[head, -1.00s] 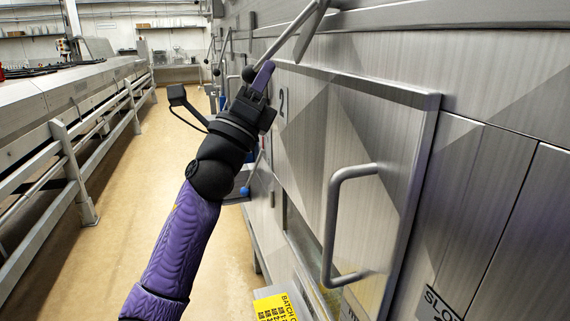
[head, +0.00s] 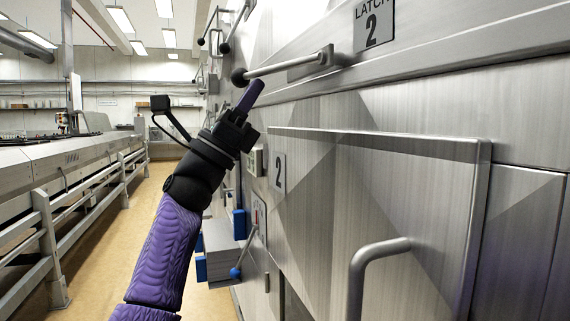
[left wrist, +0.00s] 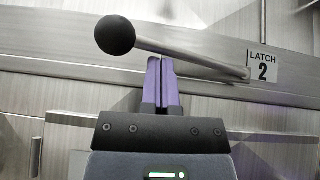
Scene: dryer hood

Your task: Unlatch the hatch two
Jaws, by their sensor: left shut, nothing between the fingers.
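The latch 2 lever (head: 285,66) is a metal rod with a black ball knob (head: 238,77) at its left end, above hatch two. A sign reading "LATCH 2" (head: 374,25) is on the wall above its pivot. Hatch two (head: 390,190) is a flat metal panel lying against the wall, with a bar handle (head: 375,262) and a "2" plate (head: 279,172). My left gripper (head: 252,90) is shut and empty, its purple fingertips just below the rod near the knob. In the left wrist view the fingertips (left wrist: 161,66) lie under the rod (left wrist: 190,55); I cannot tell if they touch.
More black-knobbed levers (head: 225,47) are farther along. A railed counter (head: 70,190) runs along the left; the aisle floor between is clear.

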